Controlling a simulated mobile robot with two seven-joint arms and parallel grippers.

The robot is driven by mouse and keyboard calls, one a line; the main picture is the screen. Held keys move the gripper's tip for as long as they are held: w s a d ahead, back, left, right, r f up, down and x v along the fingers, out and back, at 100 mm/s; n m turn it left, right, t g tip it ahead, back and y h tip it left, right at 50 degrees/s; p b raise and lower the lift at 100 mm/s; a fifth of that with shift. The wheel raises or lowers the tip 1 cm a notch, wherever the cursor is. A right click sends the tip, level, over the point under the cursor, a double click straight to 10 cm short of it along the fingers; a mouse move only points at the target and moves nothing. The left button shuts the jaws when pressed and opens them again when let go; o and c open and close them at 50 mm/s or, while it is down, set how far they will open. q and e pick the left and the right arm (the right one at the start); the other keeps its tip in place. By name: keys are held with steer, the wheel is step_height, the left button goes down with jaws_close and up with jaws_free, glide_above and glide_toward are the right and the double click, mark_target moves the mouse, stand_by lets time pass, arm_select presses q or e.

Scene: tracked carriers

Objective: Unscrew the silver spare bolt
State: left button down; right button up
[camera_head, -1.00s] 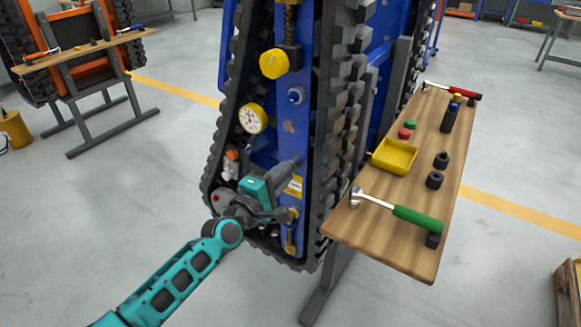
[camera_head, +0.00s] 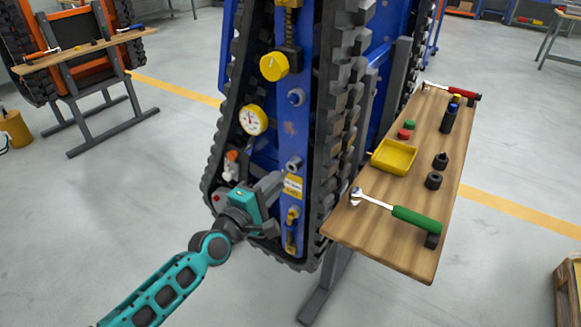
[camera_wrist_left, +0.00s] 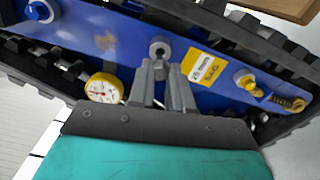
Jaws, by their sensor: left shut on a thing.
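My left gripper (camera_head: 273,188) is in front of the blue panel of the upright tracked carrier, a little below and left of a grey round boss with a dark hole (camera_head: 293,163). In the left wrist view the fingers (camera_wrist_left: 162,78) are closed together on a small silver-grey piece, apparently the silver bolt (camera_wrist_left: 160,72), mostly hidden between them. The boss (camera_wrist_left: 160,47) shows just beyond the fingertips, and its dark hole looks empty. My right gripper is not in view.
A yellow knob (camera_head: 274,66), a dial gauge (camera_head: 253,120) and a yellow label (camera_head: 293,186) are on the carrier. Black track surrounds the panel. A wooden shelf (camera_head: 385,245) at right holds a green-handled ratchet (camera_head: 415,219), sockets and a yellow tray (camera_head: 394,157).

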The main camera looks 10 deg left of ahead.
arm_select(q)
steer(key=shift+s, duration=0.25)
steer(key=v, duration=0.3)
steer(key=shift+s+a, duration=0.15)
stand_by(0.5)
steer(key=c, duration=1.7)
jaws_free()
jaws_close()
